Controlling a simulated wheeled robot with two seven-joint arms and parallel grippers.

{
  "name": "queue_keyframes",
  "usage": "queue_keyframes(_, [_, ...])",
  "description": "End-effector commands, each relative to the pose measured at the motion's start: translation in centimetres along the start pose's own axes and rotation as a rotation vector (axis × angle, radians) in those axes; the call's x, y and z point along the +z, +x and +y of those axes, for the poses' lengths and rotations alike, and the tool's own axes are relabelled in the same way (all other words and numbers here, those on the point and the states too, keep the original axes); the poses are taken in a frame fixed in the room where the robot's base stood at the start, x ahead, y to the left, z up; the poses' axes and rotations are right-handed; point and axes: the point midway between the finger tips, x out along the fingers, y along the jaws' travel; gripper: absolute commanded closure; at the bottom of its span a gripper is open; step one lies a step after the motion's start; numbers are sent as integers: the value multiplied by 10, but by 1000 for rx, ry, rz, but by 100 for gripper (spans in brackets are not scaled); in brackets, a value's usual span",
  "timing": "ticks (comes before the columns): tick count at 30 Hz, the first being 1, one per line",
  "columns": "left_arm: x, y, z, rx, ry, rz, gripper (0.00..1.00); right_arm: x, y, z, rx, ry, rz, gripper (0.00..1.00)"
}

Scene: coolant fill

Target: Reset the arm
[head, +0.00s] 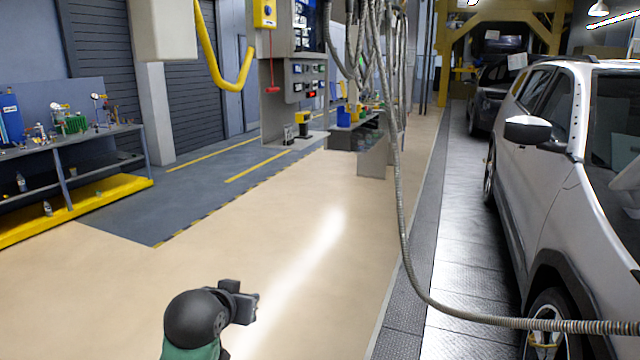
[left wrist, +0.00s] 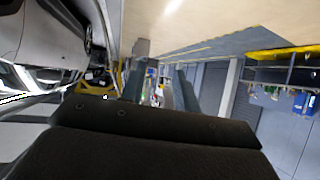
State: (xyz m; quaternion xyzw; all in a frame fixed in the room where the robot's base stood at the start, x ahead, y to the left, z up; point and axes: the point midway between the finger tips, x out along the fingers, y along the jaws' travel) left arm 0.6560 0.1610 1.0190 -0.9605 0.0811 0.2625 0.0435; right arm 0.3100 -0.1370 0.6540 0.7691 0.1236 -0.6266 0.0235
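In the left wrist view, the two fingers of my left gripper (left wrist: 160,90) stand apart with nothing between them but the distant shop floor and equipment. In the head view, a dark rounded joint of my own arm with a green sleeve shows at the bottom, left of centre. My right arm and gripper are not in view.
A grey corrugated hose (head: 402,210) hangs down and bends right past the silver car (head: 560,170), leaving the frame. A workbench (head: 75,142) with a yellow base stands far left. A control panel (head: 305,80) stands at the back. The beige floor (head: 300,235) is clear.

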Motion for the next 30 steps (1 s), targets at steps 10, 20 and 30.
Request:
queue_keyframes(10, [141, 6, 32, 53, -3, -231, 69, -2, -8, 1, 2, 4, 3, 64])
queue_keyframes(20, [273, -16, 60, 99, -18, -456, 69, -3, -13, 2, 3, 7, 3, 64])
queue_keyframes(30, [398, -70, 83, 134, -46, -683, 69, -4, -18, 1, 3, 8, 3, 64])
